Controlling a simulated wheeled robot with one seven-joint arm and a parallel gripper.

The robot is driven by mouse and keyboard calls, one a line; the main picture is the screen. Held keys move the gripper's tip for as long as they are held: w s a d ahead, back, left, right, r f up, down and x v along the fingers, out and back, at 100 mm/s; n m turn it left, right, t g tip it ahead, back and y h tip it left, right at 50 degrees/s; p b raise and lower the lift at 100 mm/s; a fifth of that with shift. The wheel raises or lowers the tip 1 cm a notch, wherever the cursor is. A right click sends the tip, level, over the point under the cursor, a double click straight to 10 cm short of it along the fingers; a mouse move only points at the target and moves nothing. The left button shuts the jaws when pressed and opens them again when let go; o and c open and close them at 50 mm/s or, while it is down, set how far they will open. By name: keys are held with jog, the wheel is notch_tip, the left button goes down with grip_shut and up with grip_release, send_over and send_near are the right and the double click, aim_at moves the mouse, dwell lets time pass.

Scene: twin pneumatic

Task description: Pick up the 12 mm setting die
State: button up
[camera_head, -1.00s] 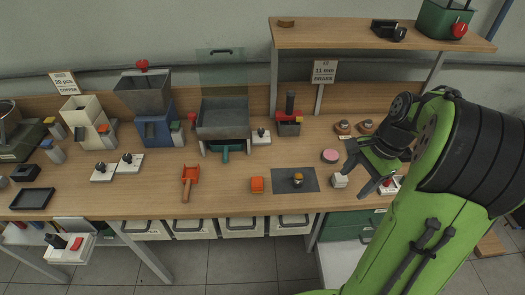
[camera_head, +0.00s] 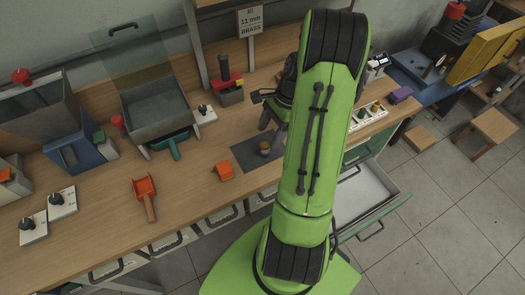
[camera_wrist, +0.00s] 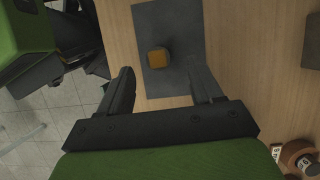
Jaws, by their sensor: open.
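My gripper (camera_wrist: 160,72) is open and points down over the dark mat (camera_wrist: 175,18). A small piece with an orange-brown top (camera_wrist: 157,58) stands on the mat, between and just beyond the fingertips in the wrist view. The same piece shows on the mat in the head view (camera_head: 265,148), left of my arm. My gripper (camera_head: 272,115) is partly hidden by my arm there. A round wooden-looking piece with a pale label (camera_wrist: 303,158) is at the lower right of the wrist view. I cannot read its label or tell which piece is the 12 mm setting die.
A red-topped press (camera_head: 229,88) and a grey bin (camera_head: 157,115) stand behind. A white tray with several small parts (camera_head: 368,117) is to the right. A drawer (camera_head: 372,200) stands open below the bench.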

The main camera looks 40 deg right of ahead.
aim_at(265, 145)
jog(key=x, duration=0.3)
jog(key=b+x, duration=0.1)
jog(key=x, duration=0.2)
jog(key=shift+s+f, duration=0.2)
jog(key=shift+c, duration=0.4)
jog(key=shift+r, duration=0.1)
grip_shut()
